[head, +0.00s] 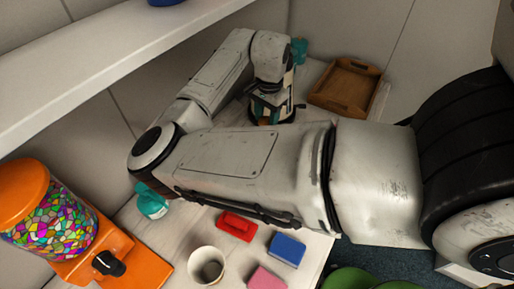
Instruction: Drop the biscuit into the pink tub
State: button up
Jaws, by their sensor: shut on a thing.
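My gripper (269,112) is at the far end of the white table, pointing down, beyond my bent arm. It is shut on a small brownish thing (264,121), likely the biscuit, mostly hidden by the fingers. I cannot make out a pink tub. The only pink thing is a small flat-topped block (267,279) at the bottom edge, far from my gripper and partly cut off; I cannot tell whether it is hollow.
A wooden tray (326,97) lies right of my gripper, with a teal object (299,47) behind. Nearer are a teal bottle (152,203), a red item (236,226), a blue block (287,249), a pale cup (208,253) and an orange candy dispenser (125,268). A shelf (90,65) overhangs upper left.

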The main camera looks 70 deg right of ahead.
jog(key=shift+f+b, duration=2.35)
jog(key=shift+f, duration=0.5)
jog(key=o, duration=1.1)
jog(key=shift+r, duration=0.1)
jog(key=shift+s+r+b, duration=0.15)
jog(key=shift+r+b, duration=0.15)
jog(key=shift+r, duration=3.4)
